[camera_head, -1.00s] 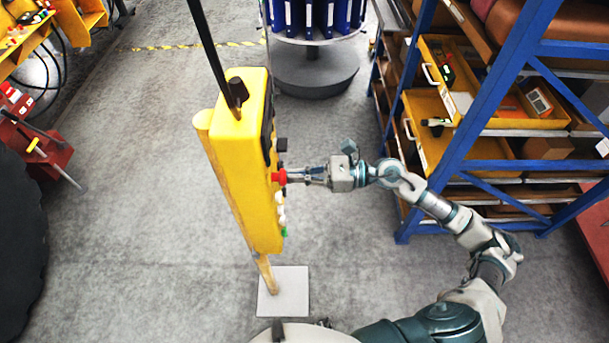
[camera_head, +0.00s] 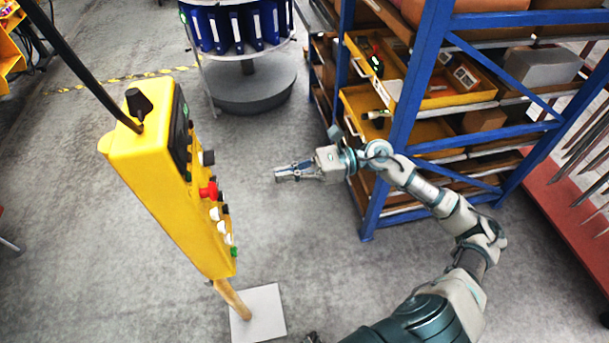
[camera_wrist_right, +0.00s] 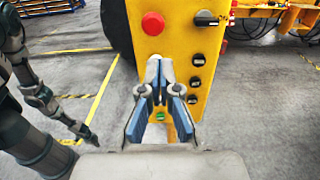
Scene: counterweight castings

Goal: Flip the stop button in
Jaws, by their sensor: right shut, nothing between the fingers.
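The red stop button (camera_head: 208,191) sits on the right-hand face of the yellow control box (camera_head: 160,200), which stands on a post. In the right wrist view the round red button (camera_wrist_right: 153,23) shows face-on, above the fingertips. My right gripper (camera_head: 277,174) is shut and empty, to the right of the button with a clear gap between them. In the right wrist view the gripper (camera_wrist_right: 160,66) has its fingertips together, in front of the yellow panel (camera_wrist_right: 180,40). I cannot tell from these frames whether the button is pressed in. My left gripper does not show clearly.
A black selector switch (camera_wrist_right: 207,18) and several small buttons share the panel. A blue shelving rack (camera_head: 400,130) with yellow drawers stands right of the box. A round stand with blue bins (camera_head: 240,28) is behind. Grey floor between box and rack is free.

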